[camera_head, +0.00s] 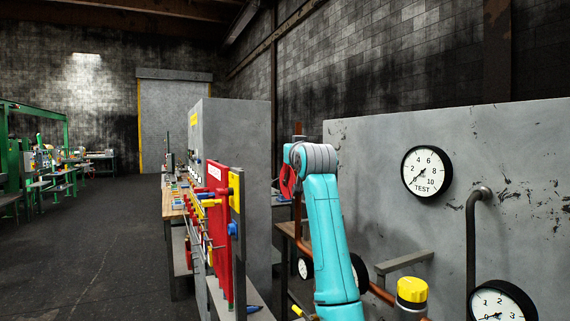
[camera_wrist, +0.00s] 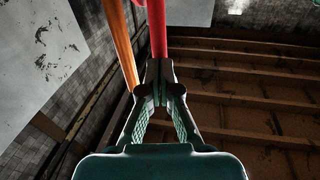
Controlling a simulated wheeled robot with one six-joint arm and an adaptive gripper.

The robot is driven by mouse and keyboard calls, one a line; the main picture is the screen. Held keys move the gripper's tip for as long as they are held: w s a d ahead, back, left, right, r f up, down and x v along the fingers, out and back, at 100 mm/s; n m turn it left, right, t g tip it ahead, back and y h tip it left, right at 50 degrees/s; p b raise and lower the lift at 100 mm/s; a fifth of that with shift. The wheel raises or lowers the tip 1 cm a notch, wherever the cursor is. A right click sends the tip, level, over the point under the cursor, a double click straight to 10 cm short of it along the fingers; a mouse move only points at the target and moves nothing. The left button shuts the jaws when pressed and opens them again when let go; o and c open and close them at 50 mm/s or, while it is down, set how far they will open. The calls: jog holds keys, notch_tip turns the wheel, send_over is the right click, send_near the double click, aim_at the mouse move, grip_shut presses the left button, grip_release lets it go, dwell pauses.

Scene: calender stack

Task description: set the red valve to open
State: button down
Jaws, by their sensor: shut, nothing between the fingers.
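A red part (camera_head: 287,181), which looks like the valve's handwheel, shows in the head view just left of the top of my turquoise arm. The arm hides the rest of it. In the wrist view a red bar (camera_wrist: 157,30) runs down from the top edge to my fingertips. It seems to be part of the red valve, but I cannot tell how far it is turned. My gripper (camera_wrist: 160,87) is shut with nothing between its fingers. Its tips are right at the bar's lower end; I cannot tell whether they touch. In the head view my gripper is hidden.
A copper-orange pipe (camera_wrist: 121,45) runs close left of the fingers. A grey panel (camera_head: 375,225) carries a TEST gauge (camera_head: 427,171) and a dark bent pipe (camera_head: 471,240). A yellow-capped fitting (camera_head: 412,289) stands right of my arm. A red tool board (camera_head: 219,235) stands left.

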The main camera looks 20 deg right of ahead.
jog(key=shift+w+a+r+g, duration=0.1)
jog(key=shift+w+r+g, duration=0.15)
jog(key=shift+w, duration=0.3)
jog(key=shift+w+d+r+g, duration=0.1)
jog(key=shift+w+r+g, duration=0.15)
jog(key=shift+w, duration=0.25)
jog(key=shift+w+a+r+g, duration=0.15)
jog(key=shift+w+g, duration=0.15)
jog(key=shift+w, duration=0.25)
